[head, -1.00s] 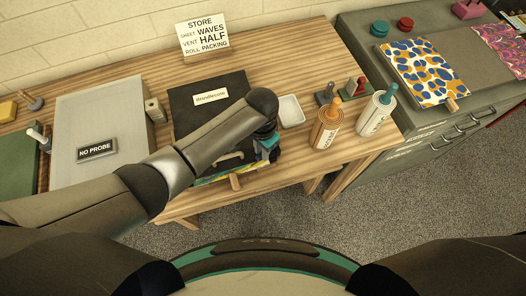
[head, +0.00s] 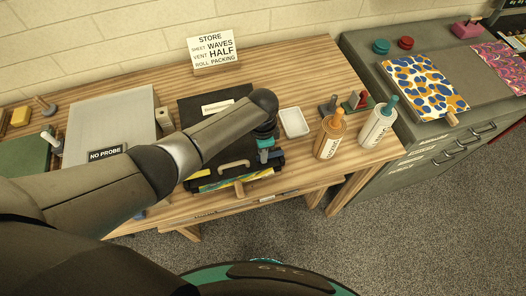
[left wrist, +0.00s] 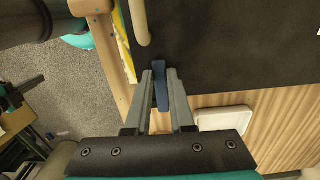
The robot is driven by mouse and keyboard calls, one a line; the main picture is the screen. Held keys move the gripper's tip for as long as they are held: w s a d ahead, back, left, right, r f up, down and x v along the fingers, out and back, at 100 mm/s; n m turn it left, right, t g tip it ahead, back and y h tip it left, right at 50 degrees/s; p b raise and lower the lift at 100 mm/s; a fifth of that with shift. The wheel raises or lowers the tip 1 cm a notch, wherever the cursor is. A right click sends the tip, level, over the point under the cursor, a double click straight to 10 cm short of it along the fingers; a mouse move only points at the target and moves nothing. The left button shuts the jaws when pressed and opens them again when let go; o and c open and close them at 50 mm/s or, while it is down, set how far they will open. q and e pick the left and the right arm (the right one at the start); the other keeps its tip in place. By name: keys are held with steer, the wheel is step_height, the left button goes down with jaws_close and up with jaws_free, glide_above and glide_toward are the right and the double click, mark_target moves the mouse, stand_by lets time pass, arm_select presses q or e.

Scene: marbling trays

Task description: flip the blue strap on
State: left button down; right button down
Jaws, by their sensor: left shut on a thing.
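The blue strap (left wrist: 161,88) shows in the left wrist view as a short dark blue band at the edge of a black portfolio (left wrist: 225,45). My left gripper (left wrist: 159,72) is shut on the strap, with one finger on each side of it. In the head view the left gripper (head: 268,157) is at the front right corner of the portfolio (head: 190,112), and the strap is too small and covered to make out there. The portfolio lies on the wooden table with its handle (head: 234,164) toward me. Colourful sheets stick out under its front edge.
A white dish (head: 294,122) lies just right of the portfolio. A grey board (head: 110,118) with a NO PROBE sign is at the left. Grey cabinet (head: 410,120) adjoins the table's right end.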

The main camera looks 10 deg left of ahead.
arm_select(q)
steer(key=c, duration=0.8)
jaws_free()
arm_select(e)
steer(key=shift+s+d, duration=0.1)
steer(key=shift+s, duration=0.45)
arm_select(q)
steer(key=shift+o, duration=0.2)
steer(key=shift+r, duration=0.1)
step_height(320, 180, up, 15)
steer(key=p, duration=0.2)
arm_select(e)
steer(key=shift+w+r, duration=0.2)
steer(key=shift+r, duration=0.85)
